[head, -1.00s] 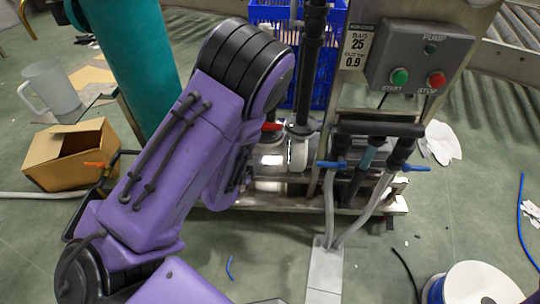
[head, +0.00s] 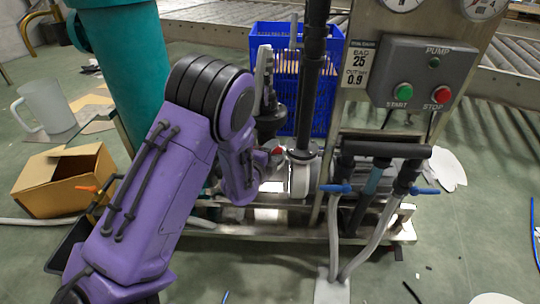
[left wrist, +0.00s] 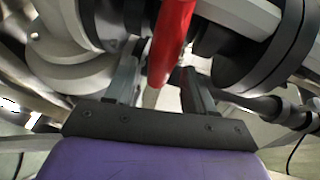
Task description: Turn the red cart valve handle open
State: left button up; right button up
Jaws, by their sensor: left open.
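The red valve handle (head: 278,150) shows as a small red patch at the pipework of the cart, left of the black vertical pipe. In the left wrist view the red handle (left wrist: 172,38) comes down from the top, and its lower end lies between the two fingers in the picture. My left gripper (left wrist: 160,88) is open, one finger on each side of it. I cannot tell whether a finger touches it. In the head view my left gripper (head: 268,160) is at the handle, its fingers mostly hidden. My right gripper is out of view.
The control box (head: 425,76) with green and red buttons stands right of the black pipe (head: 311,80). Blue-handled hose valves (head: 338,188) sit lower right. A blue crate (head: 275,38) is behind, a teal cylinder (head: 120,70) and cardboard box (head: 65,180) at left.

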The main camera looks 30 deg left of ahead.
pick_arm(q)
grip_shut()
